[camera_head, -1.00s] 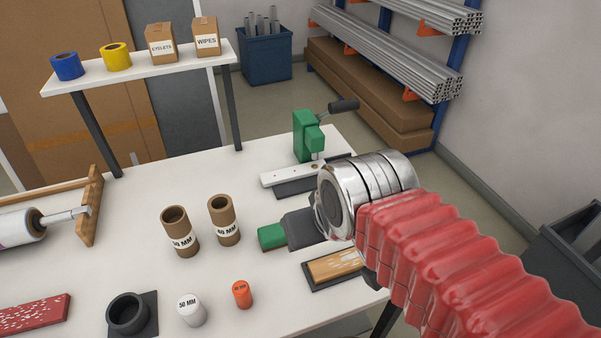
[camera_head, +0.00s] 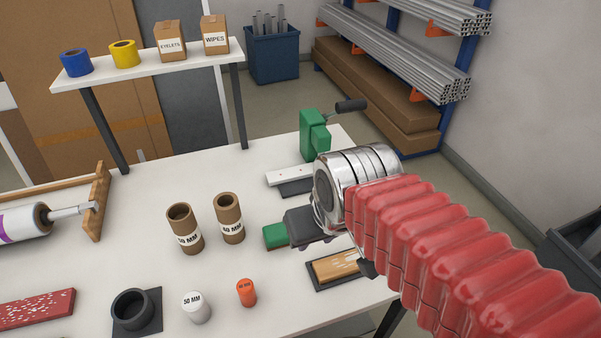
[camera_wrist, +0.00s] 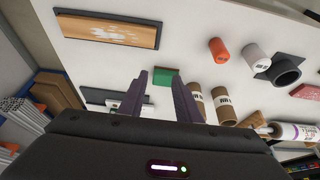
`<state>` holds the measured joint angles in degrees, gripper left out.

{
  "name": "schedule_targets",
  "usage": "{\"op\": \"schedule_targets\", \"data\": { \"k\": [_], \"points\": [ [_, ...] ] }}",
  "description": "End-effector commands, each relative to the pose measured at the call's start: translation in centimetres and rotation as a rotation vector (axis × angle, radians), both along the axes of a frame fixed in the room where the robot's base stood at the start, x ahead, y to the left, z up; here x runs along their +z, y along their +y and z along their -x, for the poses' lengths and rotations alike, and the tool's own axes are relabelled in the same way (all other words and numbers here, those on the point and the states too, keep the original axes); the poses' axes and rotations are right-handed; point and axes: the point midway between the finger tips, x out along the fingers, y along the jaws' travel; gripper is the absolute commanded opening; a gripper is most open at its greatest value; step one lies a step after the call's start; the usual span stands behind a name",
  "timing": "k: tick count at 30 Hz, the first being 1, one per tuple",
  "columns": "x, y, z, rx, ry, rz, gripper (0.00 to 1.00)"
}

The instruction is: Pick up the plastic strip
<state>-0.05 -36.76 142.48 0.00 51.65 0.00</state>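The white plastic strip (camera_head: 290,175) lies at the foot of the green hand press, over a dark base. Its right part is hidden behind my wrist in the head view. In the wrist view, a small piece of white (camera_wrist: 113,104) shows by a dark base, partly behind a finger. My gripper (camera_wrist: 160,78) is open, its two dark fingers apart with nothing held between them. In the head view my gripper (camera_head: 300,228) is above the table, nearer the front than the strip, and its fingertips are hard to make out.
The green press (camera_head: 313,135) has a dark lever. A green block (camera_head: 276,235) is by my gripper. Two cardboard tubes (camera_head: 184,228) stand to the left. A wooden block on a dark tray (camera_head: 337,266) lies in front. Open table lies left of the strip.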

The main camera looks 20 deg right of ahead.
Motion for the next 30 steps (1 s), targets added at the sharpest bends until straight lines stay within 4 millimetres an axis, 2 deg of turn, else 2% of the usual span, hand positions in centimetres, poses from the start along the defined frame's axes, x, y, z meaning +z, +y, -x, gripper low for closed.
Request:
{"op": "schedule_targets", "data": {
  "k": [2,12,30],
  "points": [
    [-0.4,0.0,-0.8,0.000,0.028,0.000,0.37],
    [-0.7,0.1,-5.2,-0.004,0.102,-0.001,0.60],
    [-1.4,0.4,-14.9,-0.162,0.225,-0.047,0.61]
  ]
}}
